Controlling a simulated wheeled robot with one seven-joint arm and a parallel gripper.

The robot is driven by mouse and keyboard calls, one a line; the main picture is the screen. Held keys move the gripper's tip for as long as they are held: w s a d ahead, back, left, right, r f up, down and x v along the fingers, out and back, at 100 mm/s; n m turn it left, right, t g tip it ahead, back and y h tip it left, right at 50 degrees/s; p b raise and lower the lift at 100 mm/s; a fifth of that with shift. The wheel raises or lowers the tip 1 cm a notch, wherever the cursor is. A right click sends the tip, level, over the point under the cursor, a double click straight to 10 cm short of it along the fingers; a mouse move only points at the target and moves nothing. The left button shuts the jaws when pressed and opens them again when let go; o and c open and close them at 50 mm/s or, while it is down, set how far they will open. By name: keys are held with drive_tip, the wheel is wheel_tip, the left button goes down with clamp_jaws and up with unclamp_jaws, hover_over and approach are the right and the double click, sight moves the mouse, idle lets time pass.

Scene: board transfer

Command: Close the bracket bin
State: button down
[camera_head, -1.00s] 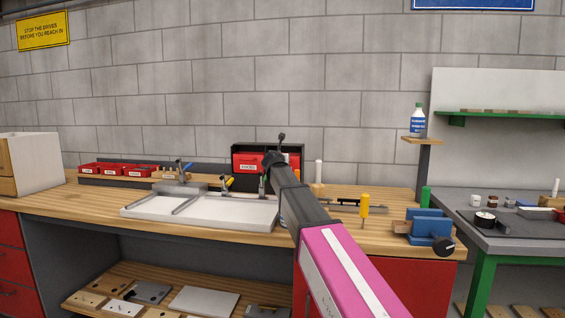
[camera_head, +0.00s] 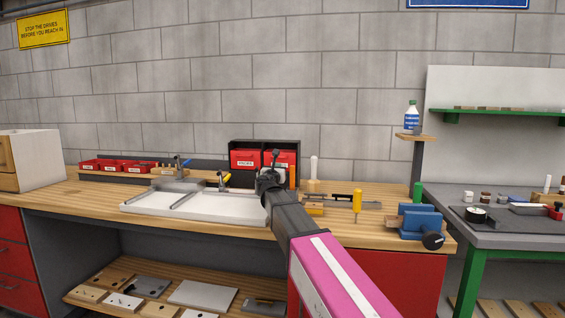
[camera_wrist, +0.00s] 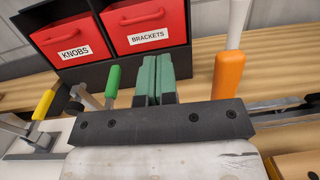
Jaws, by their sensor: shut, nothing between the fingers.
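The bracket bin (camera_wrist: 146,22) is a red bin with a BRACKETS label and a handle. It sits in the right bay of a black rack (camera_wrist: 185,48) and also shows in the head view (camera_head: 284,157), partly behind my gripper. Its front looks about level with the neighbouring bin, but I cannot tell whether a small gap remains. My gripper (camera_wrist: 155,80) has its green fingers together, with nothing between them. The fingers point toward the rack, just below the bracket bin in the wrist view. In the head view my gripper (camera_head: 275,155) overlaps the rack.
A red KNOBS bin (camera_wrist: 70,38) fills the left bay. An orange-handled tool (camera_wrist: 228,72) stands close right of my fingers. Green (camera_wrist: 113,80) and yellow (camera_wrist: 43,104) handles stand left. A white tray (camera_head: 235,212), yellow screwdriver (camera_head: 357,206) and blue vise (camera_head: 420,222) occupy the bench.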

drive_tip(key=shift+s+a+f+n+t+y, duration=0.15)
drive_tip(key=shift+s+f+t, duration=0.1)
drive_tip(key=shift+s+f, duration=0.25)
drive_tip(key=shift+s+a+f+n+t+y, duration=0.15)
drive_tip(key=shift+s+f+t, duration=0.15)
drive_tip(key=shift+f, duration=0.35)
approach(283, 160)
drive_tip(key=w+d+r, duration=0.2)
drive_tip(key=w+r, duration=0.1)
drive_tip(key=shift+w+a+r, duration=0.1)
drive_tip(key=shift+w+r, duration=0.05)
drive_tip(key=shift+r, duration=0.1)
